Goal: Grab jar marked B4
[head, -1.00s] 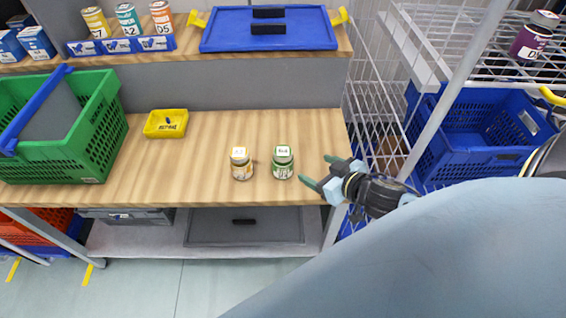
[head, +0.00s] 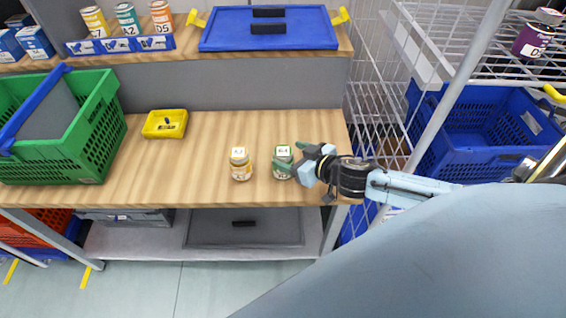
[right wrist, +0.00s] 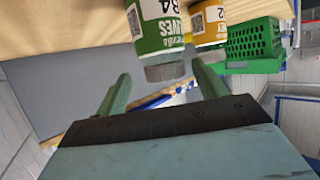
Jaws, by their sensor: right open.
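The green-labelled jar marked B4 (head: 284,155) stands upright on the wooden table, partly covered by my right gripper in the head view. In the right wrist view the B4 jar (right wrist: 156,32) appears upside down, its grey lid toward the space between the fingers. My right gripper (head: 288,158) is open, its green fingers at the jar. In the right wrist view my right gripper (right wrist: 165,82) shows its two fingers spread, with nothing clamped. A yellow-orange-labelled jar (head: 241,164) stands just left of the B4 jar; it also shows in the right wrist view (right wrist: 208,28). My left gripper is not in view.
A green crate (head: 100,130) stands on the table's left, and a small yellow tray (head: 165,133) at its back. A shelf (head: 190,50) above holds cans and a blue tray (head: 300,38). A metal rack post (head: 440,125) and blue bin (head: 480,160) are on the right.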

